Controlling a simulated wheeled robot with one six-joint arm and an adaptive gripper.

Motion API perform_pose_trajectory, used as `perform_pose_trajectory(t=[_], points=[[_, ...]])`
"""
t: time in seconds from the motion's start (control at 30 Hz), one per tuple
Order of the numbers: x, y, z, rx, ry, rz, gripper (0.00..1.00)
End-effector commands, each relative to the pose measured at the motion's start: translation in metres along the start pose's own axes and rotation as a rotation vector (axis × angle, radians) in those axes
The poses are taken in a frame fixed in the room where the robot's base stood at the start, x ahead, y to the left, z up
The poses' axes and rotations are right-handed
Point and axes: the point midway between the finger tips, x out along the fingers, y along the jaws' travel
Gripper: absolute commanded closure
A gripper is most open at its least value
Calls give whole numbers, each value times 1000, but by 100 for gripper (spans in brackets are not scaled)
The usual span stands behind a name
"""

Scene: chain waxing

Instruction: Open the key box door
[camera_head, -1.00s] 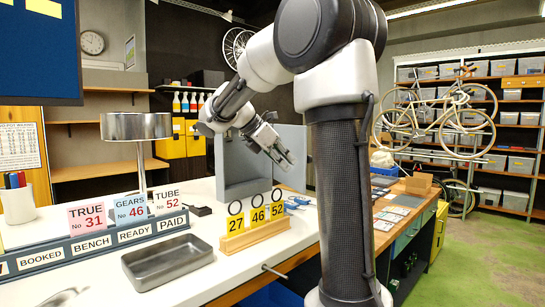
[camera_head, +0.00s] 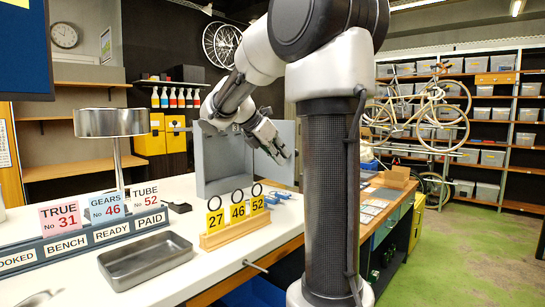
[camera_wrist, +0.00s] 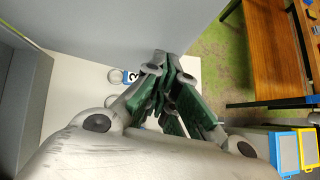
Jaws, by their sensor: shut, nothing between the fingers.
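The key box (camera_head: 205,162) is a grey open-fronted box standing on the white bench. Its grey door (camera_head: 290,135) stands swung out on the right side of the box, so the box front is open. My gripper (camera_head: 282,153) is in front of the door, its fingers pointing down and right. In the wrist view the closed fingers (camera_wrist: 167,62) reach towards a broad grey panel (camera_wrist: 150,25), which looks like the door. They lie close to it; whether they touch it I cannot tell. The gripper is shut and empty. My arm hides part of the box.
A wooden rack (camera_head: 236,234) with yellow number tags 27, 46 and 52 stands before the box. A metal tray (camera_head: 145,262), a lamp (camera_head: 110,122) and a card holder (camera_head: 75,246) are to the left. A wooden workbench (camera_head: 392,192) is to the right.

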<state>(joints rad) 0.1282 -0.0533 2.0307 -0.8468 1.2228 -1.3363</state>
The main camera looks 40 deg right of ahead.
Motion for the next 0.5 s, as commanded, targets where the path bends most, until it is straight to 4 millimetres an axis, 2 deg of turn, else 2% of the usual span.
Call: perform_pose_trajectory(t=[0.23,0.5], points=[[30,-6,30,-132,-1,135,100],[57,-1,57,-266,-1,268,100]])
